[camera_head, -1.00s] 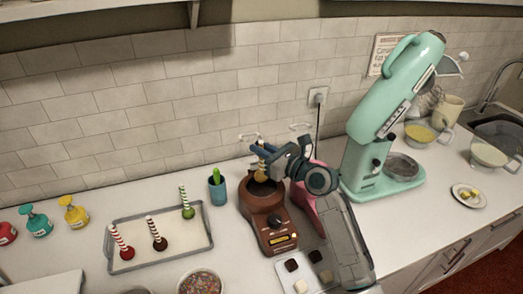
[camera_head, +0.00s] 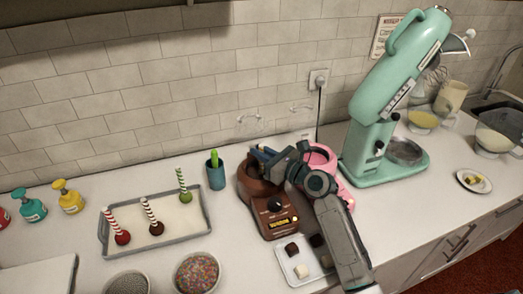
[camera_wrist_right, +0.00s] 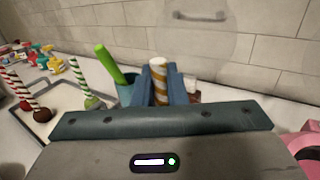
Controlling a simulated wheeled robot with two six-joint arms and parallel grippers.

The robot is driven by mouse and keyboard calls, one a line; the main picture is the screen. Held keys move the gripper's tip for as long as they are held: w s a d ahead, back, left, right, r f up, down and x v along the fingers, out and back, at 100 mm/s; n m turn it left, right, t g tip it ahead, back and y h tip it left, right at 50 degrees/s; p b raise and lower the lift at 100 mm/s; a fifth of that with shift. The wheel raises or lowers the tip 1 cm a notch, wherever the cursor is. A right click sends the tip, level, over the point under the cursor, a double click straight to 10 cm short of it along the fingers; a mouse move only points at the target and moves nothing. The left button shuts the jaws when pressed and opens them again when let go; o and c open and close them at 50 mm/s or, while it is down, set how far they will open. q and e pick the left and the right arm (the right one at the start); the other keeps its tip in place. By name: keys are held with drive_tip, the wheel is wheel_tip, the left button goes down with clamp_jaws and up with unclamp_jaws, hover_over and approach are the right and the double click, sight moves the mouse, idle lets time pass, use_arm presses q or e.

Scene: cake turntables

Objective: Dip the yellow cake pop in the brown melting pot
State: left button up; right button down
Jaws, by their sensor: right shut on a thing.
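The brown melting pot (camera_head: 270,215) stands on the counter with a dial and a lit display on its front. My right gripper (camera_head: 262,155) is right over the pot's opening and covers much of it. In the right wrist view, the right gripper (camera_wrist_right: 160,88) is shut on a gold-and-white striped stick (camera_wrist_right: 158,68), the stick of the yellow cake pop. The cake pop's ball is hidden in both views now, so I cannot tell how deep it is in the pot. My left gripper is not in view.
A tray (camera_head: 205,228) with red, brown and green cake pops lies left of the pot. A blue cup (camera_head: 216,175) stands close behind-left. A pink pot (camera_head: 345,195) is beside my right arm. A plate of chocolate pieces (camera_head: 290,277) lies in front. A mint mixer (camera_head: 375,165) stands right.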

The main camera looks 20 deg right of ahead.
idle(0.3)
drive_tip(key=shift+f, duration=0.1)
drive_tip(key=shift+f, duration=0.4)
idle(0.7)
drive_tip(key=shift+r, duration=0.1)
idle(0.3)
drive_tip(key=shift+r+p, duration=3.05)
drive_tip(key=shift+p, duration=0.85)
